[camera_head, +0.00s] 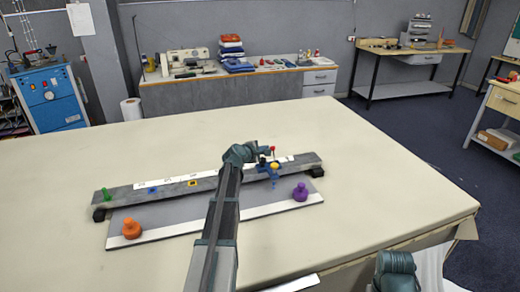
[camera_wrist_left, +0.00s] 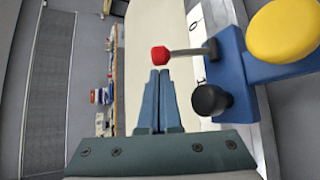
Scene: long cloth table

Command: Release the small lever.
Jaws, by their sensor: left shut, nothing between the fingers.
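A blue clamp-like device (camera_head: 274,172) sits on the right part of the grey bar. A thin grey lever with a red knob (camera_wrist_left: 161,55) sticks out from its blue body (camera_wrist_left: 235,70) in the left wrist view. The red knob (camera_head: 272,149) also shows in the head view. A black knob (camera_wrist_left: 210,100) and a large yellow knob (camera_wrist_left: 284,30) sit on the same device. My left gripper (camera_wrist_left: 159,72) is shut and empty, its tips right by the red knob. I cannot tell whether they touch it. My right gripper is out of view; only part of that arm shows.
The grey bar (camera_head: 130,193) rests on black feet across a white-edged board. An orange knob (camera_head: 131,229) and a purple knob (camera_head: 300,192) stand on the board. A green peg (camera_head: 106,194) is at the bar's left end. The cloth table (camera_head: 400,160) is clear to the right.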

